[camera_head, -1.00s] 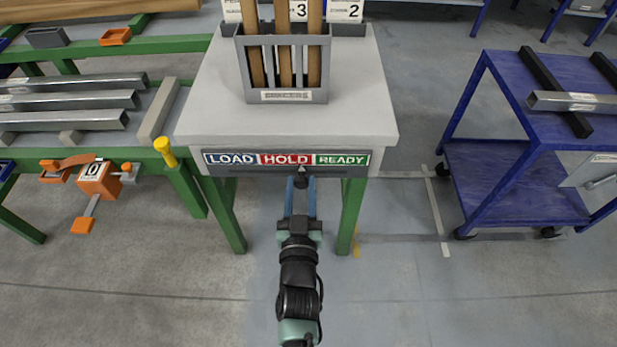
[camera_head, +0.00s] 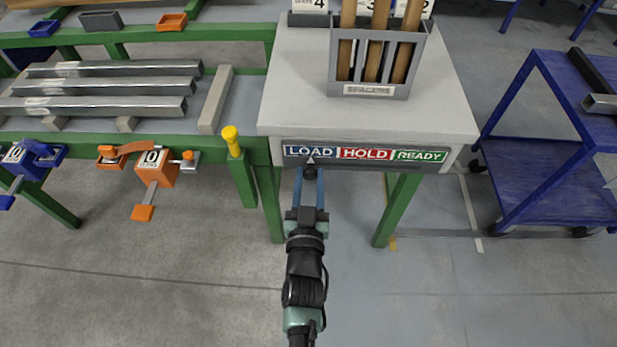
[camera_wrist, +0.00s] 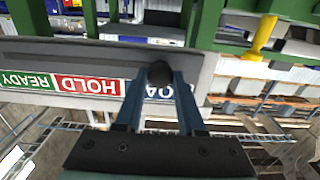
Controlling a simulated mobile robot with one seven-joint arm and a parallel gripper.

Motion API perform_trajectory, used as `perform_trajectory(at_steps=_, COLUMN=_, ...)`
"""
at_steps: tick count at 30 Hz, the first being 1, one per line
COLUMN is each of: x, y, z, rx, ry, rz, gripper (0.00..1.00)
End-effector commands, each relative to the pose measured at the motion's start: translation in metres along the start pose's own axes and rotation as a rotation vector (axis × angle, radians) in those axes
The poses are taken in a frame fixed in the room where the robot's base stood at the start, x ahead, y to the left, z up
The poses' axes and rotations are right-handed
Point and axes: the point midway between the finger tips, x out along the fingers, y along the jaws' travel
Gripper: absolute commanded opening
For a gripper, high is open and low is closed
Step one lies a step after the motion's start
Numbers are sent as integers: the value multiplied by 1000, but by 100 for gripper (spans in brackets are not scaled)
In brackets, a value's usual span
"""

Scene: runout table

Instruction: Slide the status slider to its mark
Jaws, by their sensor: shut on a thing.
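The status slider's dark round knob (camera_head: 310,173) sits in the slot under the label strip on the grey table's front edge. Its pale pointer is under the green-free, blue LOAD field (camera_head: 309,151), near that field's middle. The red HOLD field (camera_head: 366,154) and green READY field (camera_head: 420,156) lie to the right. My gripper (camera_head: 310,177) reaches up from below and is shut on the knob. In the wrist view the knob (camera_wrist: 160,73) is between the two blue fingertips, and the label is upside down, with LOAD partly hidden by fingers and knob.
A grey spacer holder (camera_head: 370,91) stands on the grey table (camera_head: 295,85). Green legs flank my arm below it. An orange clamp stop (camera_head: 157,168) and a yellow-topped post (camera_head: 231,138) are at the left. A blue cart (camera_head: 530,170) stands at the right.

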Motion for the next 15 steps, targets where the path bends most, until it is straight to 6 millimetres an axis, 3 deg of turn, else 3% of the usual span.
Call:
perform_trajectory(at_steps=3, x=0, y=-6, z=-1, rx=1, ry=1, rz=-12, gripper=0)
perform_trajectory(at_steps=4, x=0, y=-6, z=-1, rx=1, ry=1, rz=-12, gripper=40)
perform_trajectory(at_steps=8, x=0, y=-6, z=-1, rx=1, ry=1, rz=-12, gripper=64)
perform_trajectory(at_steps=9, x=0, y=-6, z=-1, rx=1, ry=1, rz=-11, gripper=68)
perform_trajectory(at_steps=15, x=0, y=-4, z=-1, rx=1, ry=0, rz=-8, gripper=68)
